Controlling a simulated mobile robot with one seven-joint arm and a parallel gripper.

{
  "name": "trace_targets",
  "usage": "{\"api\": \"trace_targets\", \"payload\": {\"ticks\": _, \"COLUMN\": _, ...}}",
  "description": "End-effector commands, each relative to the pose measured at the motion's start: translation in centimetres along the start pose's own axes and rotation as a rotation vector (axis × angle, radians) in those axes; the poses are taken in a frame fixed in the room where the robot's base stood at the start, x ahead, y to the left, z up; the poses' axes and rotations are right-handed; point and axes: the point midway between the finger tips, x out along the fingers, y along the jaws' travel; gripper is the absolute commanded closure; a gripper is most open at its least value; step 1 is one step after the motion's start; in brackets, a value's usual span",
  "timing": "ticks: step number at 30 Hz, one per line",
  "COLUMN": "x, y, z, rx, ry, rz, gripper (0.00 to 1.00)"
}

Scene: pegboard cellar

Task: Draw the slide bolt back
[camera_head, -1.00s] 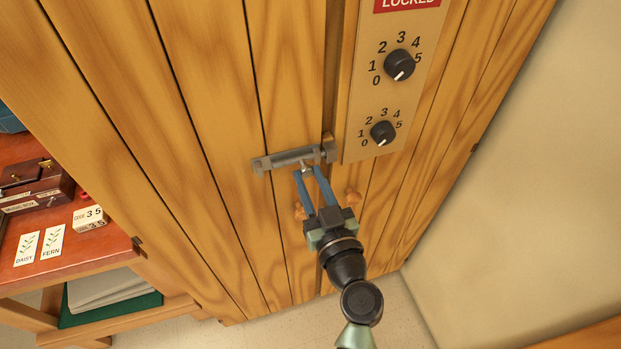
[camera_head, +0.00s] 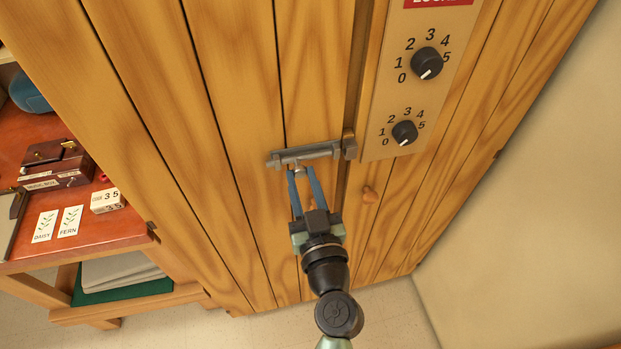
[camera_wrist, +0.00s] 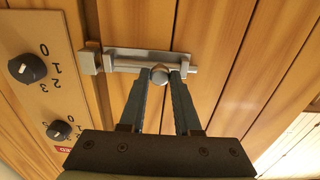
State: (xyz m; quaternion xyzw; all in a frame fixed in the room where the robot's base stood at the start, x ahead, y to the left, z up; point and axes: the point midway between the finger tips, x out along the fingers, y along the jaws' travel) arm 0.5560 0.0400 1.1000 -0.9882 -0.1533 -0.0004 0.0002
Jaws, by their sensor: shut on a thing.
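The grey metal slide bolt (camera_head: 318,151) is mounted across the plank door, with its keeper (camera_head: 349,146) at its right end in the head view. In the wrist view the bolt (camera_wrist: 135,55) looks turned around, with the keeper (camera_wrist: 90,60) at left. My gripper (camera_head: 298,172) comes from below, its two blue fingers shut on the bolt's small round knob (camera_wrist: 159,74). The knob sits nearer the bolt's end away from the keeper. The rod end (camera_wrist: 193,70) sticks out on that side. I cannot tell whether the rod's other end is clear of the keeper.
A panel (camera_head: 395,95) right of the bolt carries two black dials (camera_head: 427,63) and a partly cut-off red sign (camera_head: 438,2). A red-topped table (camera_head: 110,235) with boxes and cards stands at left.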

Motion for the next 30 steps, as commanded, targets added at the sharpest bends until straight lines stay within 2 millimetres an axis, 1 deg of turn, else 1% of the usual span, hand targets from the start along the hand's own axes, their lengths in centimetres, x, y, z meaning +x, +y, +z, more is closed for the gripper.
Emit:
{"api": "trace_targets", "payload": {"ticks": 1, "x": 0.1, "y": -0.5, "z": 0.0, "rx": 0.003, "ry": -0.001, "rz": -0.013, "gripper": 1.0}}
{"api": "trace_targets", "payload": {"ticks": 2, "x": 0.1, "y": -0.5, "z": 0.0, "rx": 0.003, "ry": -0.001, "rz": -0.013, "gripper": 1.0}}
{"api": "trace_targets", "payload": {"ticks": 3, "x": 0.1, "y": -0.5, "z": 0.0, "rx": 0.004, "ry": -0.001, "rz": -0.014, "gripper": 0.63}}
{"api": "trace_targets", "payload": {"ticks": 7, "x": 0.1, "y": -0.5, "z": 0.0, "rx": 0.003, "ry": -0.001, "rz": -0.013, "gripper": 0.4}}
{"api": "trace_targets", "payload": {"ticks": 8, "x": 0.1, "y": -0.5, "z": 0.0, "rx": 0.003, "ry": -0.001, "rz": -0.012, "gripper": 0.38}}
{"api": "trace_targets", "payload": {"ticks": 16, "x": 0.0, "y": -0.2, "z": 0.0, "rx": 0.002, "ry": -0.001, "rz": -0.007, "gripper": 0.38}}
{"api": "trace_targets", "payload": {"ticks": 20, "x": -0.6, "y": -0.2, "z": 0.2, "rx": 0.002, "ry": -0.001, "rz": -0.006, "gripper": 0.38}}
{"api": "trace_targets", "payload": {"ticks": 23, "x": -1.9, "y": -0.2, "z": 0.4, "rx": 0.002, "ry": -0.001, "rz": -0.005, "gripper": 0.38}}
{"api": "trace_targets", "payload": {"ticks": 26, "x": -3.7, "y": -0.2, "z": 0.5, "rx": 0.003, "ry": -0.001, "rz": -0.005, "gripper": 0.38}}
{"api": "trace_targets", "payload": {"ticks": 30, "x": -6.6, "y": -0.2, "z": 0.6, "rx": 0.002, "ry": -0.001, "rz": -0.005, "gripper": 0.38}}
